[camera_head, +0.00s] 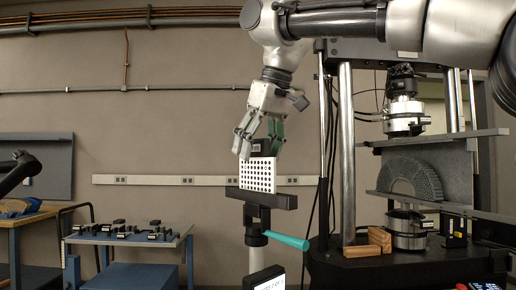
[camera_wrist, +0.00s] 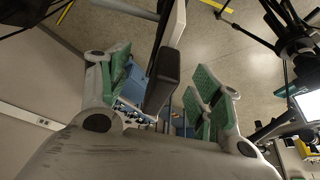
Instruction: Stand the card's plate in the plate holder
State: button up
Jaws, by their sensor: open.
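A white plate with rows of dark round holes (camera_head: 262,175) stands upright in a dark plate holder (camera_head: 284,202) on a stand with a teal lever. A black block (camera_head: 262,147) shows at the plate's top edge. My gripper (camera_head: 258,152) points down just above the plate, its fingers open on either side of the block. In the wrist view, a dark block (camera_wrist: 162,80) and a pale upright edge lie between my green-padded fingers (camera_wrist: 162,85), with gaps on both sides. Whether the plate's lower edge is fully seated is hidden by the holder's bar.
A large testing machine with a grey half-round lattice piece (camera_head: 410,178) stands at right, with wooden blocks (camera_head: 370,243) on its base. A side table (camera_head: 125,239) with several small dark parts stands at left. A small sign (camera_head: 267,279) is cut off at the bottom.

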aim_at(264, 139)
jog(key=shift+v, duration=2.55)
jog(key=v, duration=0.7)
jog(key=shift+r, duration=0.2)
jog(key=shift+d, duration=0.1)
